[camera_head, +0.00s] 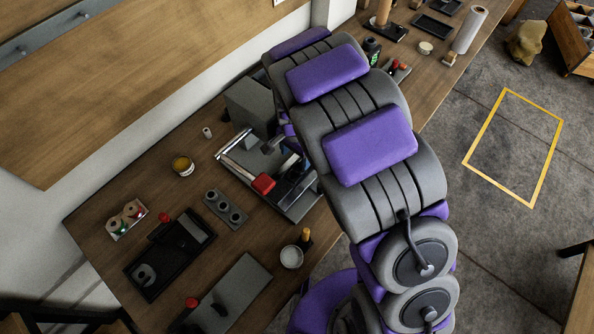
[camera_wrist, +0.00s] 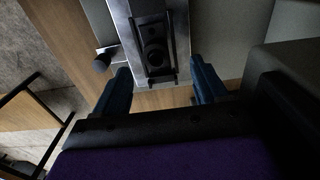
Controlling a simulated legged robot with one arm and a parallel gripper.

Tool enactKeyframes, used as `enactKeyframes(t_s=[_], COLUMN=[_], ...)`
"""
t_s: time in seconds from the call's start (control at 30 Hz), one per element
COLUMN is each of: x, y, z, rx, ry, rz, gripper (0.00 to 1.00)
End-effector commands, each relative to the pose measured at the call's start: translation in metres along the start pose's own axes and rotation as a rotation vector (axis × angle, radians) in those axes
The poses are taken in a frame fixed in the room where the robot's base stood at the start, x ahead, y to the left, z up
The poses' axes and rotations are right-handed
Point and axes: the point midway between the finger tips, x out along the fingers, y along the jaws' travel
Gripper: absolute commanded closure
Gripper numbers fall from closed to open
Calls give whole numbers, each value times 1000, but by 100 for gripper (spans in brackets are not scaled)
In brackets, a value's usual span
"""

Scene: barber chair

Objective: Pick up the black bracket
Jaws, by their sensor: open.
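A black part with a round opening (camera_wrist: 153,48), which looks like the black bracket, sits on a grey metal plate (camera_wrist: 118,22) in the wrist view. My gripper (camera_wrist: 160,68) shows two blue fingers, wide apart, one toward each side of the black part. Nothing is held between them. I cannot tell how far the fingers are from the part in depth. In the head view, my purple and grey arm covers most of the gripper and the bracket cannot be made out for sure. A grey metal fixture with a red-ended handle (camera_head: 264,184) stands beside the arm there.
The wooden workbench (camera_head: 120,195) also holds a black tray (camera_head: 190,232), a grey block with round holes (camera_head: 225,208), a yellow-filled tin (camera_head: 182,165) and a white-topped jar (camera_head: 291,256). A paper roll (camera_head: 470,30) stands at the far end. A yellow rectangle (camera_head: 550,163) marks clear floor.

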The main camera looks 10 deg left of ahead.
Motion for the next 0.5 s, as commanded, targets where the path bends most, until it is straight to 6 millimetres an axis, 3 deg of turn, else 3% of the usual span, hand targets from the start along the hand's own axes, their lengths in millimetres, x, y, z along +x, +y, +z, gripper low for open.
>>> enactKeyframes(t_s=[0.07,0.27,0.5], x=[12,21,56], y=[1,5,4], z=[0,-4,-2], rx=[1,3,2], ry=[-2,-3,-3], rz=[0,-8,-2], gripper=[28,28,28])
